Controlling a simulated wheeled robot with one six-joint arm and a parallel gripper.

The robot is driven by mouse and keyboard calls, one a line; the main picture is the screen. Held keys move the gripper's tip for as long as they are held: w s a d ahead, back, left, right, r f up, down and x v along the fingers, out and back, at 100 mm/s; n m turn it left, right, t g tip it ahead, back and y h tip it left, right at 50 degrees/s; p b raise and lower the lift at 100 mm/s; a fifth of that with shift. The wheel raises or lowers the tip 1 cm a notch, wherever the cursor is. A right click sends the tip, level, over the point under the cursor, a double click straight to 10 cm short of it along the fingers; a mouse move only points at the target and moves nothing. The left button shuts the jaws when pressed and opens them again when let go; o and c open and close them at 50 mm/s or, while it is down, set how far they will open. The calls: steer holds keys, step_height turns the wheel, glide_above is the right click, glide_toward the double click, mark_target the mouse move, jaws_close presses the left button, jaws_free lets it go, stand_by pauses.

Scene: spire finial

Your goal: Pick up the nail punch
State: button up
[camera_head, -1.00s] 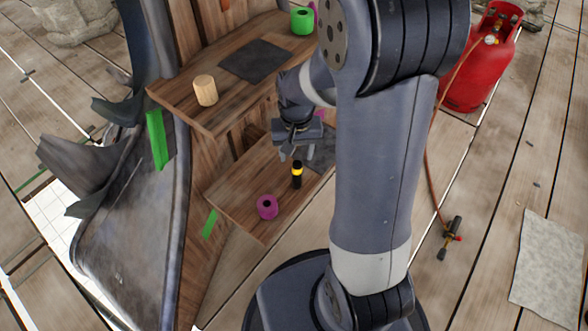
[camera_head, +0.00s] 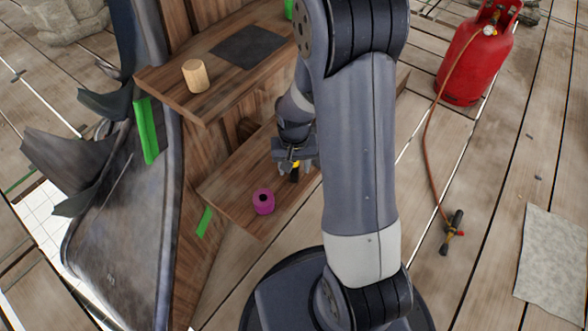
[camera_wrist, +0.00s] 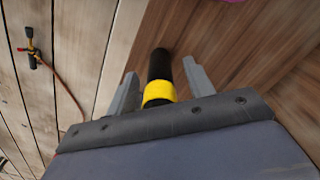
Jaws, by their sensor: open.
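The nail punch (camera_wrist: 159,67) is a black cylinder with a yellow band, standing on the lower wooden shelf. In the wrist view it lies between the two fingers of my gripper (camera_wrist: 160,92), with a gap to the finger on each side. In the head view my gripper (camera_head: 297,172) is down over the lower shelf, and the punch (camera_head: 295,176) shows only in part beneath it. My gripper is open. The punch's upper end is hidden by my gripper.
A magenta ring-shaped piece (camera_head: 263,203) stands on the lower shelf (camera_head: 235,190), left of my gripper. The upper shelf (camera_head: 170,87) holds a wooden cylinder (camera_head: 196,76) and a dark mat (camera_head: 248,46). A red gas bottle (camera_head: 474,62) with a hose and torch (camera_head: 453,232) is at right.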

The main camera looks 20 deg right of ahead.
steer(key=shift+r, duration=0.1)
steer(key=shift+c, duration=0.2)
jaws_close()
